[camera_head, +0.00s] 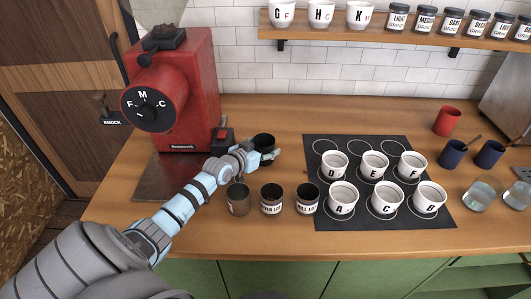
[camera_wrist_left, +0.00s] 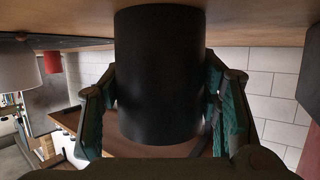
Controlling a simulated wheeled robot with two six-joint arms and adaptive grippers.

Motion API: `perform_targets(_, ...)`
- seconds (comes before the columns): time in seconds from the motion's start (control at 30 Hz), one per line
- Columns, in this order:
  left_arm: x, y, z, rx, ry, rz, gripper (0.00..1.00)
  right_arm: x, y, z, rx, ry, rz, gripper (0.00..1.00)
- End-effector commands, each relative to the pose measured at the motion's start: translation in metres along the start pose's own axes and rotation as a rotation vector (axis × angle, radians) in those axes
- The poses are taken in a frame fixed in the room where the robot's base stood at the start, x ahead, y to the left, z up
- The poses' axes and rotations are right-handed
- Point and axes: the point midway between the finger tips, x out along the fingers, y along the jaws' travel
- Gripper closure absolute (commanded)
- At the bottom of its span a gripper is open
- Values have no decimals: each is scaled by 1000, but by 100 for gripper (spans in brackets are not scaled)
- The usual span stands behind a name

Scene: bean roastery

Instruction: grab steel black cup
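The black cup (camera_head: 264,139) stands on the wooden counter, right of the red grinder. It looks dark and plain in the left wrist view (camera_wrist_left: 160,75), which is upside down, with its base at the counter. My left gripper (camera_head: 262,153) reaches it from the front left, one finger on either side. In the left wrist view the finger pads lie close against both sides; I cannot tell whether they press on it. A steel cup (camera_head: 238,199) and two labelled dark cups, one left (camera_head: 271,199) and one right (camera_head: 307,199), stand nearer the front edge. My right gripper is not in view.
The red grinder (camera_head: 185,95) stands close behind my left arm. A black mat (camera_head: 318,146) with several white lettered cups lies to the right. Red and blue cups and glasses stand farther right. A shelf (camera_head: 390,35) with cups and jars hangs above. Counter behind the black cup is clear.

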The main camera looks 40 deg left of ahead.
Motion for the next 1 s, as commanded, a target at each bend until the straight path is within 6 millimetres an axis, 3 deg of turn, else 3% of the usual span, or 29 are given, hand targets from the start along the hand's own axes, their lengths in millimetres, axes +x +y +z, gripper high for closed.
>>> perform_targets(0.03,0,0,0,0,0,0,65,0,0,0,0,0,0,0)
perform_targets(0.1,0,0,0,0,0,0,74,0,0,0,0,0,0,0)
perform_targets(0.37,-1,0,-2,1,1,0,75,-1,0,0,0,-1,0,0)
perform_targets(0.53,-8,0,-22,3,2,1,75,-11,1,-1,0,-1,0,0)
perform_targets(0.67,-20,0,-56,6,4,0,75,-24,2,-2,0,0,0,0)
perform_targets(0.77,-34,0,-93,7,7,0,75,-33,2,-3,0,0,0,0)
perform_targets(0.9,-52,0,-142,5,7,-1,75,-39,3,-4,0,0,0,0)
perform_targets(1.0,-61,0,-166,3,5,-2,75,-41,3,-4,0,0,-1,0)
